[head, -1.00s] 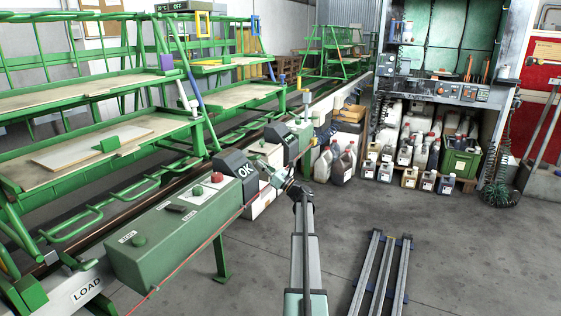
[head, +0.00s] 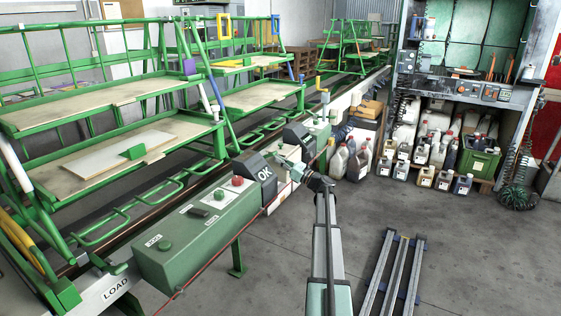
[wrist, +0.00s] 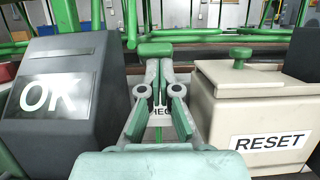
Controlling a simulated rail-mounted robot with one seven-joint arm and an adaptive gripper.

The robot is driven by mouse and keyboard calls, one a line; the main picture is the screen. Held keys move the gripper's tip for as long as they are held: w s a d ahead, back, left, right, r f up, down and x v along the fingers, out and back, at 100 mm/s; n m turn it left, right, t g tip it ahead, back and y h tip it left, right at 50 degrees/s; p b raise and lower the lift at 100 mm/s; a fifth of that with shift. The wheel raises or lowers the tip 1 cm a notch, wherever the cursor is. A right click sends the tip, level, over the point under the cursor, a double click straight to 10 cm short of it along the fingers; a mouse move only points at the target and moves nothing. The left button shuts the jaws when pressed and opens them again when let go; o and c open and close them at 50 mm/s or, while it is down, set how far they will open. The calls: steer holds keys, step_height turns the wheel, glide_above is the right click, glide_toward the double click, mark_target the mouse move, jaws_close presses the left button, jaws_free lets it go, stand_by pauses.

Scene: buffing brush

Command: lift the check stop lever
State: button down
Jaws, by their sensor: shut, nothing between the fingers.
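A label partly reading "HEC" (wrist: 160,112) shows in the wrist view between the OK box and the RESET box. A green bar-like handle (wrist: 155,49) stands above it, just beyond my fingertips; it looks like the check stop lever. My gripper (wrist: 159,72) is shut and empty, pointing at this spot. I cannot tell whether its tips touch the handle. The gripper covers most of the label and the lower part of the lever. In the head view my gripper (head: 283,161) is beside the OK box, and the lever cannot be made out there.
The dark OK box (wrist: 62,92) is close on the left. The cream RESET box (wrist: 255,105) with a green knob (wrist: 240,56) is close on the right. A green control box (head: 200,235) and green racks (head: 110,150) stand left. Metal rails (head: 392,275) lie on the floor.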

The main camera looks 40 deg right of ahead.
steer(key=f+v, duration=0.2)
steer(key=v, duration=1.1)
steer(key=shift+w, duration=0.35)
steer(key=shift+a, duration=0.1)
